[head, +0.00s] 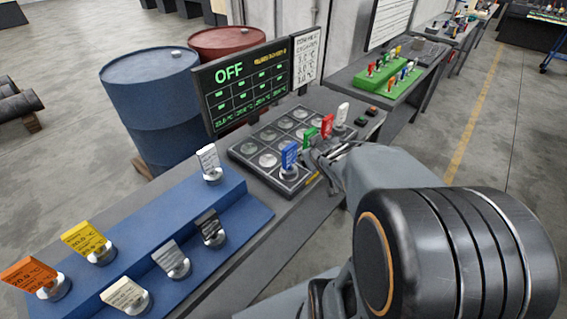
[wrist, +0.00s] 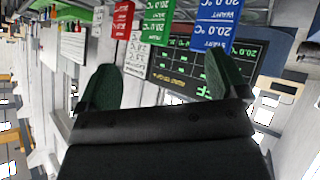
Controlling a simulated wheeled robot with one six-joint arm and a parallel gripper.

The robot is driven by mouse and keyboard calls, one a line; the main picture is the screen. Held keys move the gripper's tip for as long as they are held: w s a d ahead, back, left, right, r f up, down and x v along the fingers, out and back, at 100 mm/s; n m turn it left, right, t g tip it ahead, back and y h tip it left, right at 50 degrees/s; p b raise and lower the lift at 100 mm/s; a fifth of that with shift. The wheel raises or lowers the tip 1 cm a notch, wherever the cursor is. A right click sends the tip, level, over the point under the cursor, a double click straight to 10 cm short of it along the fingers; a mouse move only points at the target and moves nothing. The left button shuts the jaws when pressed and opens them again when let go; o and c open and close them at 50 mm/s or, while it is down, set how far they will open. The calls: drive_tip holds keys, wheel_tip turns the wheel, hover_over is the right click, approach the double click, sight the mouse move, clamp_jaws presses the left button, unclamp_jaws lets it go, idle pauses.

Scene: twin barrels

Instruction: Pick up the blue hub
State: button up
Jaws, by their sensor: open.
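The blue hub (head: 289,157) is a blue tag on a round metal base. It stands upright at the near corner of the dark tray (head: 244,158). In the wrist view its blue tag (wrist: 218,22) shows at the top right, beyond the right fingertip. My gripper (head: 318,158) is close to the right of the blue hub, partly hidden by my arm. In the wrist view my gripper (wrist: 158,82) has its two green-padded fingers apart with nothing between them. The green-tagged hub (wrist: 157,22) shows at the top, above the gap. I cannot tell whether a finger touches a hub.
A red hub (head: 326,126) and a white hub (head: 342,115) stand close behind on the tray. The OFF screen (head: 243,85) rises behind it. A blue stepped rack (head: 165,215) with several tagged hubs lies left. Blue (head: 150,95) and red (head: 226,42) barrels stand behind.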

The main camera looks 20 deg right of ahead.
sight(292, 154)
drive_tip(key=w+a+f+n+t+y+p, duration=0.1)
drive_tip(key=w+f+y, duration=0.1)
drive_tip(key=w+y, duration=0.1)
drive_tip(key=w+a+f+n+y+p, duration=0.1)
drive_tip(key=w+f+n+y+p, duration=0.1)
drive_tip(key=w+f+y, duration=0.1)
drive_tip(key=w+a+f+n+t+y+p, duration=0.1)
drive_tip(key=w+a+f+y, duration=0.1)
drive_tip(key=w+y, duration=0.1)
drive_tip(key=shift+w+a+f+n+t, duration=0.1)
drive_tip(key=shift+w+f+n+t, duration=0.05)
drive_tip(key=shift+w+n+t, duration=0.15)
idle(0.7)
drive_tip(key=shift+s, duration=0.1)
drive_tip(key=shift+y, duration=0.3)
clamp_jaws()
idle(0.5)
